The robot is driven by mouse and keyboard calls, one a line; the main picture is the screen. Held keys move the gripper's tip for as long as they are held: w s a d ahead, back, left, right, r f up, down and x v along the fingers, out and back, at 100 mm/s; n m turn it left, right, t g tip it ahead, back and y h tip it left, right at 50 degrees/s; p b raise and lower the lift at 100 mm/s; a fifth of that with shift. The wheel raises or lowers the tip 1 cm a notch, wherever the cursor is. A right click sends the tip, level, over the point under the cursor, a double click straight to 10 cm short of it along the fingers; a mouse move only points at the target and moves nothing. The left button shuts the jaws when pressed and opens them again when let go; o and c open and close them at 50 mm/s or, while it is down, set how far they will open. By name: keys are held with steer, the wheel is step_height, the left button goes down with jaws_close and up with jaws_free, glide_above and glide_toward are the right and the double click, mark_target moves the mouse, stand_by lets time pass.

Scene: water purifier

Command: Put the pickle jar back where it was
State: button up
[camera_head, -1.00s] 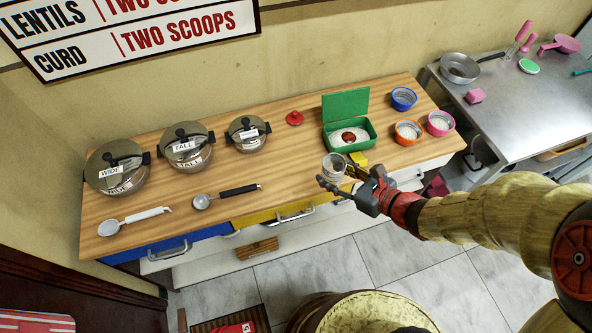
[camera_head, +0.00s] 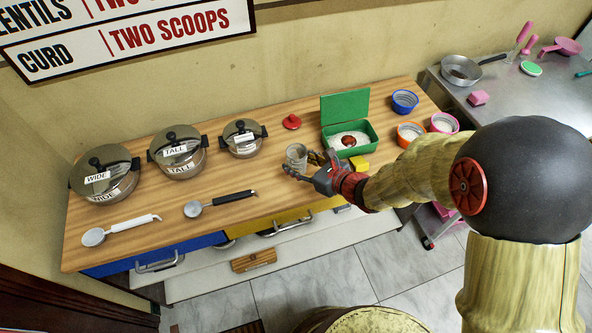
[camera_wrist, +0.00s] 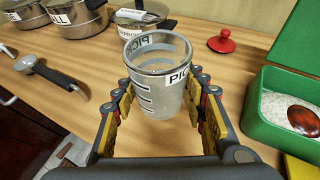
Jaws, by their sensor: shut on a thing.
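The pickle jar (camera_head: 296,156) is a clear, open-topped glass with dark bands and a white label starting "PIC". It is upright over the wooden counter (camera_head: 240,210), left of the green box. In the wrist view the jar (camera_wrist: 155,92) sits between the two fingers of my gripper (camera_wrist: 160,95), which is shut on it. In the head view my gripper (camera_head: 308,168) reaches it from the right. I cannot tell whether the jar's base touches the counter; the jar looks empty.
Behind the jar is a red lid (camera_head: 291,122). The green box (camera_head: 330,137) with a raised lid, a yellow block (camera_head: 359,162) and several bowls stand right. Pots and two ladles, one black-handled (camera_head: 219,202), are left. Counter between jar and black-handled ladle is clear.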

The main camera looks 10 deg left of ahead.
mark_target(303, 171)
steer(key=shift+w+a+f+b, duration=0.1)
steer(key=shift+f+b, duration=0.4)
steer(key=shift+f, duration=0.45)
steer(key=shift+w+a+f+b, duration=0.1)
steer(key=shift+f+b, duration=0.4)
steer(key=shift+f, duration=0.45)
steer(key=shift+f, duration=0.2)
steer(key=o, duration=1.1)
steer(key=shift+o, duration=0.6)
steer(key=shift+r, duration=0.15)
steer(key=shift+s+d+r, duration=0.1)
steer(key=shift+d+r, duration=0.05)
steer(key=shift+r, duration=0.05)
steer(key=p+v, duration=0.3)
steer(key=v, duration=0.7)
steer(key=shift+s+d+r+p, duration=0.1)
steer(key=shift+d+r+p, duration=0.15)
steer(key=shift+p, duration=0.15)
steer(key=shift+s+d, duration=0.35)
steer(key=shift+d, duration=0.05)
